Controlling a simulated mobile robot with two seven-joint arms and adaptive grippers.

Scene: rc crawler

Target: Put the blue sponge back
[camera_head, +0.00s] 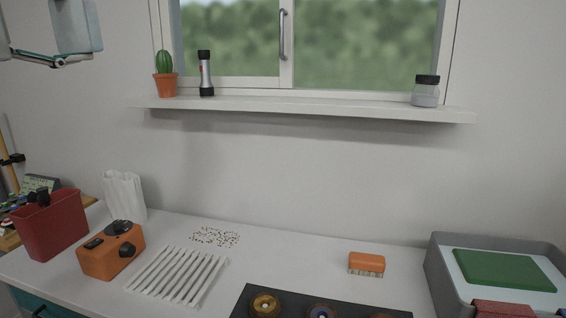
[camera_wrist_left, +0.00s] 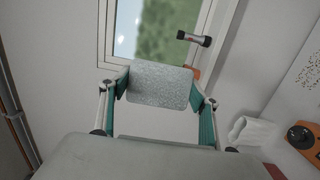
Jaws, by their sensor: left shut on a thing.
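The sponge is a pale grey-blue block (camera_head: 76,24), partly cut off by the top left corner of the head view. In the left wrist view the sponge (camera_wrist_left: 160,86) shows a speckled face between the two teal fingers. My left gripper (camera_wrist_left: 158,92) is shut on it, and it is held up in the air, left of the window. In the head view my left gripper (camera_head: 72,58) shows only in part, at the sponge's lower edge. My right gripper is in neither view.
A window shelf (camera_head: 300,108) carries a cactus (camera_head: 166,80), a flashlight (camera_head: 205,75) and a jar (camera_head: 426,92). Below stand a red bin (camera_head: 50,225), an orange device (camera_head: 110,252), a white rack (camera_head: 178,277), an orange brush (camera_head: 366,263) and a grey tray (camera_head: 437,268). The counter's middle is mostly clear.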

